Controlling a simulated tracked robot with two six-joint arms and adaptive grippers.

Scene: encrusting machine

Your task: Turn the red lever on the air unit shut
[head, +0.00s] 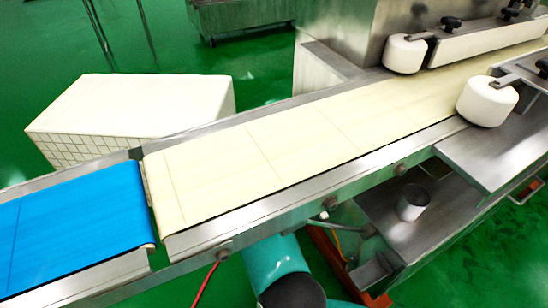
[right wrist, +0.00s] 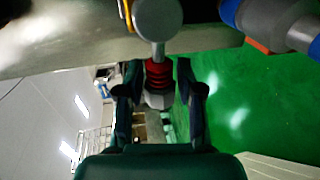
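In the right wrist view, a red ribbed part (right wrist: 158,73) with a grey end lies between the fingers of my right gripper (right wrist: 158,84). A rounded grey piece (right wrist: 158,18) on a short stem is just above it. I cannot tell for sure whether the red part is the lever. The two dark fingers stand apart on either side of it, with small gaps showing, so the gripper looks open. The head view shows neither gripper nor a clear red lever; a teal part of my arm shows below the conveyor.
A conveyor with a cream belt (head: 250,148) and a blue belt (head: 75,225) crosses the head view. White rollers (head: 487,101) stand at the right. A white tiled block (head: 130,105) is behind. Below are a metal cup (head: 412,203) and a red hose (head: 205,284).

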